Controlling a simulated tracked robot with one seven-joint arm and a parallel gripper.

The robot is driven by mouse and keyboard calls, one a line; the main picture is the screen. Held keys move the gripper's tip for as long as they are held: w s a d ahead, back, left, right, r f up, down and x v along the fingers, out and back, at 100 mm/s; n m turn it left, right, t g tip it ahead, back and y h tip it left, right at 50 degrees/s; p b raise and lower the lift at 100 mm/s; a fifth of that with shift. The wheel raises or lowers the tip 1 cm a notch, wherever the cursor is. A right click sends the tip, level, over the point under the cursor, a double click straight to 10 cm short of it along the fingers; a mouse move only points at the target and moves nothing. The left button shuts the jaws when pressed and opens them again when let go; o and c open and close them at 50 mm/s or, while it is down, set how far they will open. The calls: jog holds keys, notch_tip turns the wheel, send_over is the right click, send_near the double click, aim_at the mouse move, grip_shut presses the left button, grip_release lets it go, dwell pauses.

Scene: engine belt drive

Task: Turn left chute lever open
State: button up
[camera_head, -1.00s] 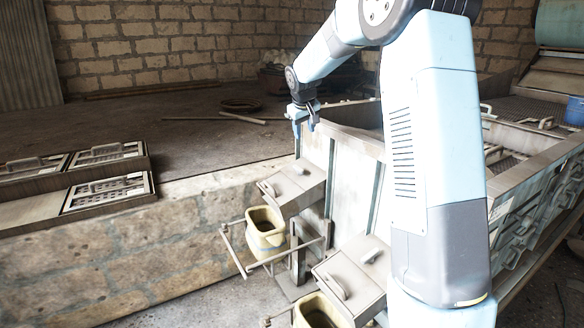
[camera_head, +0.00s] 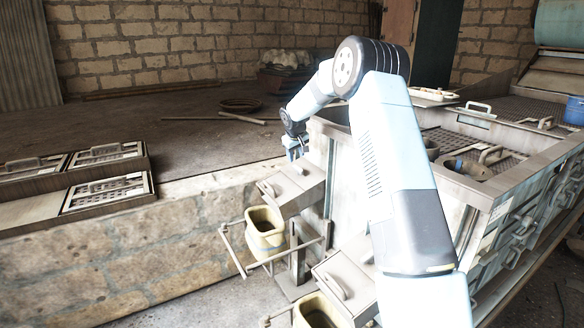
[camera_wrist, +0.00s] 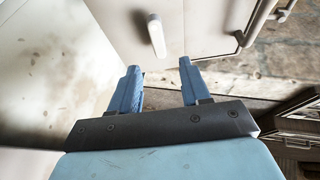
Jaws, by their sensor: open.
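The left chute (camera_head: 308,193) is a grey box on the front of the machine, with a pale lever (camera_head: 267,188) on its sloped face. My gripper (camera_head: 294,152) hangs just above and behind this chute in the head view. In the wrist view my gripper (camera_wrist: 159,68) shows two blue fingers, open with nothing between them. A pale upright lever (camera_wrist: 156,36) stands beyond the fingertips, roughly in line with the gap and apart from them. Which chute lever this is, I cannot say for certain.
A yellow bucket (camera_head: 265,231) hangs on a bar frame below the left chute. A second chute (camera_head: 347,286) with its own lever (camera_head: 333,286) is nearer. The machine's pale side wall (camera_wrist: 40,75) lies close at left in the wrist view. Open floor lies behind.

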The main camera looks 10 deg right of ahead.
aim_at(296, 167)
jog(key=x, duration=0.8)
